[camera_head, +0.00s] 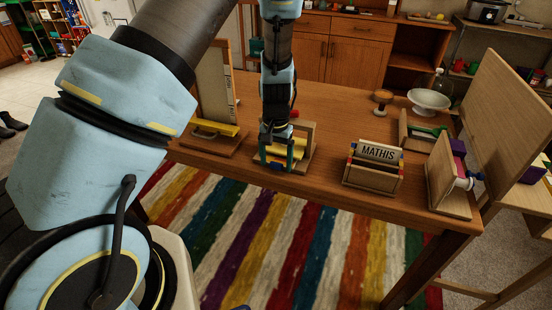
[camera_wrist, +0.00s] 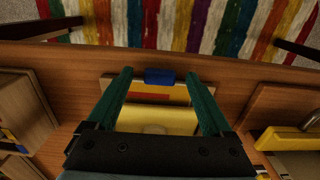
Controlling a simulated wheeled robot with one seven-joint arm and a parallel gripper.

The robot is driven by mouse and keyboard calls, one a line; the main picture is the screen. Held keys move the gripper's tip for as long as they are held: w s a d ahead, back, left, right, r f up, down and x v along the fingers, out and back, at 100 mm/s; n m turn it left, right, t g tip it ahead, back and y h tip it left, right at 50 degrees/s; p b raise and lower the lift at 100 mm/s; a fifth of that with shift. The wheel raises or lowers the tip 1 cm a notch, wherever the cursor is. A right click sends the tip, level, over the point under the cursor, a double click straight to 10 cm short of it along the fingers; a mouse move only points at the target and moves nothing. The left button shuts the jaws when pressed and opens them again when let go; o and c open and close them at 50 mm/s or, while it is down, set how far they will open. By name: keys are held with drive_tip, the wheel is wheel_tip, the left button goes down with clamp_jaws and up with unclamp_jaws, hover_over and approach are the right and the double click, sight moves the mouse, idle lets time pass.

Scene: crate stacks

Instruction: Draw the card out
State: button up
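A white card lettered MATHIS (camera_head: 380,152) stands upright in a small wooden holder (camera_head: 372,178) with red and blue end pieces, near the table's front edge. My gripper (camera_head: 278,156) is to the left of it, low over another wooden stand (camera_head: 308,136) that has a yellow front. In the wrist view my gripper's green fingers (camera_wrist: 159,78) are spread apart. A yellow panel (camera_wrist: 155,118) and a small blue block (camera_wrist: 160,76) show between and beyond them. The fingers hide part of this stand, and whether they touch it I cannot tell.
A wooden stand with a tall board and yellow bar (camera_head: 214,129) is left of my gripper. Wooden boxes (camera_head: 448,178) and a large leaning panel (camera_head: 502,115) crowd the right end. A white bowl (camera_head: 428,101) stands behind. The table's front edge is close.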

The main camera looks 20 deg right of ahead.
clamp_jaws()
idle(0.5)
drive_tip(key=shift+r, duration=0.15)
idle(0.6)
drive_tip(key=s+a+b, duration=0.3)
drive_tip(key=s+a, duration=0.7)
drive_tip(key=s, duration=0.1)
idle(2.2)
drive_tip(key=shift+a+r, duration=0.1)
drive_tip(key=shift+r+p, duration=2.85)
drive_tip(key=shift+r, duration=0.1)
drive_tip(key=shift+w, duration=0.1)
